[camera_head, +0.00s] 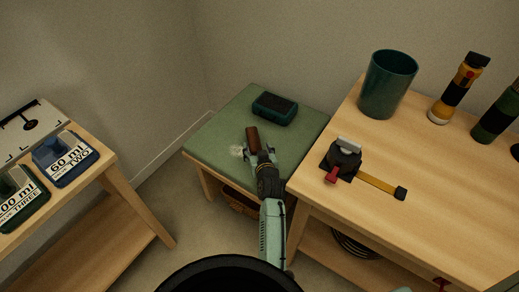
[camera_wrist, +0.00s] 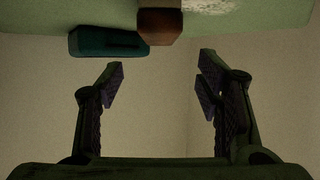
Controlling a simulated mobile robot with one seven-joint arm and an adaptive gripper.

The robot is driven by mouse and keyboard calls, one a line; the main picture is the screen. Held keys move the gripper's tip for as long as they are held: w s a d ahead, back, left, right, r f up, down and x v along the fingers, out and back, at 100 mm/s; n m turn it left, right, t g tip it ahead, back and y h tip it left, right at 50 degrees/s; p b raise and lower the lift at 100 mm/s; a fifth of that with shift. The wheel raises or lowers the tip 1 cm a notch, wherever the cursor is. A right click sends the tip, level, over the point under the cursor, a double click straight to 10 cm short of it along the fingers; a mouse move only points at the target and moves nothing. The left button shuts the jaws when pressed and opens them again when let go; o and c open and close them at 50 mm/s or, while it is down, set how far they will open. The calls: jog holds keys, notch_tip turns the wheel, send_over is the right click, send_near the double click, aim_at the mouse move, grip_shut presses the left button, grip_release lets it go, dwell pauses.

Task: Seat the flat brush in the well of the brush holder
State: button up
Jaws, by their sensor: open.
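The flat brush (camera_head: 252,138) shows as a brown, blunt-ended piece at the green top of the low table; its bristles cannot be made out. In the wrist view, the brown piece (camera_wrist: 160,24) is at the top centre, beyond the fingertips. The brush holder (camera_head: 275,108) is a dark teal block with a dark top, behind and to the right of the brush. It also shows in the wrist view (camera_wrist: 88,43), at upper left. My gripper (camera_head: 262,157) is open at the near end of the brush, with nothing between its fingers in the wrist view (camera_wrist: 160,80).
The low table (camera_head: 211,143) has a pale patch (camera_head: 237,151) left of the brush. A higher wooden table (camera_head: 440,190) at right bears a teal cup (camera_head: 387,84), flashlights and a tape tool (camera_head: 343,158). Labelled blocks (camera_head: 64,158) stand on a left table.

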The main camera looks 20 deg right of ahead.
jog(key=shift+s+r, duration=0.15)
jog(key=shift+s, duration=0.1)
jog(key=shift+a, duration=0.1)
